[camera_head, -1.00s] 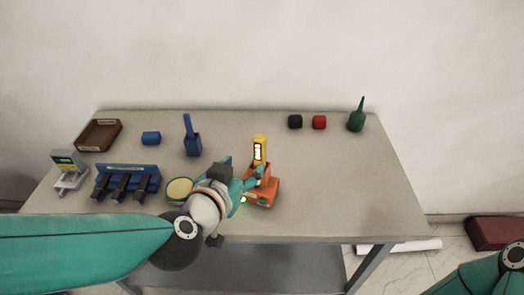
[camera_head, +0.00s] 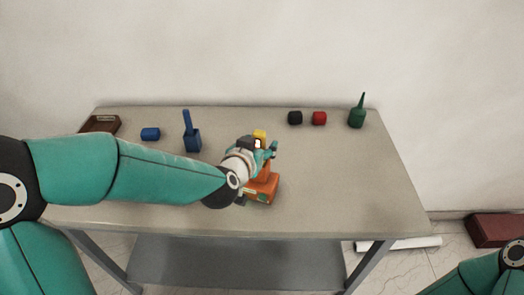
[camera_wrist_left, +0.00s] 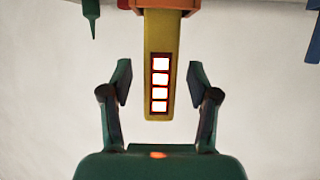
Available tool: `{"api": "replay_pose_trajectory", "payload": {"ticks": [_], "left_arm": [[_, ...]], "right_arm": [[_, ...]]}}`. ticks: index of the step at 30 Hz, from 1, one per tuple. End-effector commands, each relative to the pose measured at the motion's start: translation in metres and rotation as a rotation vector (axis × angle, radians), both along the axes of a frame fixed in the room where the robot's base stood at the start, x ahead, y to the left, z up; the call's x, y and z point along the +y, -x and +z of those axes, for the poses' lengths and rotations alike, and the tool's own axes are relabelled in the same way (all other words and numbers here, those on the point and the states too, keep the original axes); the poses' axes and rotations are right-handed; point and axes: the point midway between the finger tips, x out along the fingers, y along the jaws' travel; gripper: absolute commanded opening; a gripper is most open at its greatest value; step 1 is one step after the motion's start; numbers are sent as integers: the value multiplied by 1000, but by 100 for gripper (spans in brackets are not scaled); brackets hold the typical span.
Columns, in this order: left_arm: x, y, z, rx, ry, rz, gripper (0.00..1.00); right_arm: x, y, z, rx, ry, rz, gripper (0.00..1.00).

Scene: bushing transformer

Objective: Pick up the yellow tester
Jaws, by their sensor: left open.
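The yellow tester (camera_head: 260,134) stands upright in an orange holder (camera_head: 261,190) near the middle of the table, mostly hidden by my left gripper in the head view. In the left wrist view the tester (camera_wrist_left: 161,125) shows its yellow body and a column of several lit windows. My left gripper (camera_wrist_left: 161,78) is open, with one finger on each side of the tester and a gap on both sides. It also shows in the head view (camera_head: 267,150). My right gripper is not in view; only part of my right arm shows at the lower right.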

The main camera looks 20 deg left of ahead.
Motion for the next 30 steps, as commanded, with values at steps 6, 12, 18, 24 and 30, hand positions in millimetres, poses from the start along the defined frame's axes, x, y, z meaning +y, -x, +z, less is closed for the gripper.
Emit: {"api": "replay_pose_trajectory", "payload": {"ticks": [6,12,18,24,30], "left_arm": [[0,-6,-3,0,1,1,60],[0,-6,-3,0,0,0,42],[0,-6,-3,0,0,0,9],[0,-6,-2,-1,0,0,0],[0,-6,0,-1,0,0,0]], "right_arm": [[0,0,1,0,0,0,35],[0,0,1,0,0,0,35],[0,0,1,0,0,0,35],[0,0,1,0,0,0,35],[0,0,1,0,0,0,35]]}}
